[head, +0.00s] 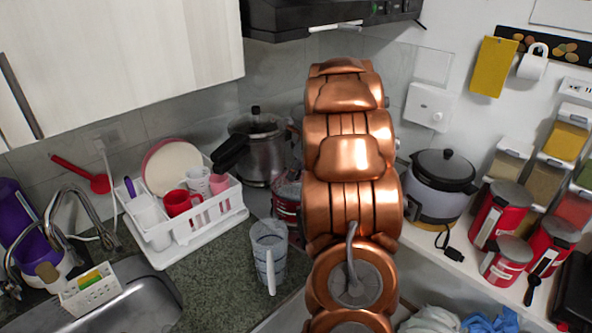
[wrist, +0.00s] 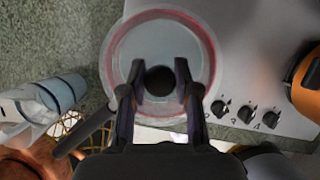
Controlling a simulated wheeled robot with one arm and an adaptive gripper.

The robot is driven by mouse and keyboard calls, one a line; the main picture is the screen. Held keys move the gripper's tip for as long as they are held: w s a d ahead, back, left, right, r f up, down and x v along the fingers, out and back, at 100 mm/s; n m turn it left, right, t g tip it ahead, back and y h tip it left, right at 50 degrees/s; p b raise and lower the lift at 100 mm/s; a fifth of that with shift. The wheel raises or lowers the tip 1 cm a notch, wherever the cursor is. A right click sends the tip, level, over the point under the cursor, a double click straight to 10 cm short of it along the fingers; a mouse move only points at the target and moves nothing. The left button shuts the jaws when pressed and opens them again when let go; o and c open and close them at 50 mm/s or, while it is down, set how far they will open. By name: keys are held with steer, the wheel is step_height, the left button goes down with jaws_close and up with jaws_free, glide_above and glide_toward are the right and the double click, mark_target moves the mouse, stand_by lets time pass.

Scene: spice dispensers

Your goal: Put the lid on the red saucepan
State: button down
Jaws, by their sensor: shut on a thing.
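In the wrist view, the red saucepan (wrist: 214,62) is on the stove, with its dark handle (wrist: 84,134) pointing to the lower left. A glass lid (wrist: 160,38) with a round black knob (wrist: 160,80) is over the saucepan, roughly centred within its red rim. My gripper (wrist: 160,77) is shut on the lid, with its fingers on both sides of the knob. I cannot tell whether the lid touches the rim. In the head view, part of the red saucepan (head: 287,196) shows left of my arm, which hides the rest and my gripper.
A glass jug (head: 268,255) stands on the counter, left of the stove. A white dish rack (head: 190,228) and a steel pot (head: 255,150) are behind it. A rice cooker (head: 438,187) and red canisters (head: 500,215) stand right. Stove knobs (wrist: 245,111) are near the saucepan.

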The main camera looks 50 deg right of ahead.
steer(key=shift+f+p, duration=0.3)
steer(key=shift+f, duration=0.15)
steer(key=c, duration=0.8)
jaws_free()
steer(key=shift+o, duration=0.3)
steer(key=o, duration=0.5)
steer(key=shift+c, duration=0.2)
steer(key=shift+r+p, duration=1.1)
steer(key=shift+r, duration=2.4)
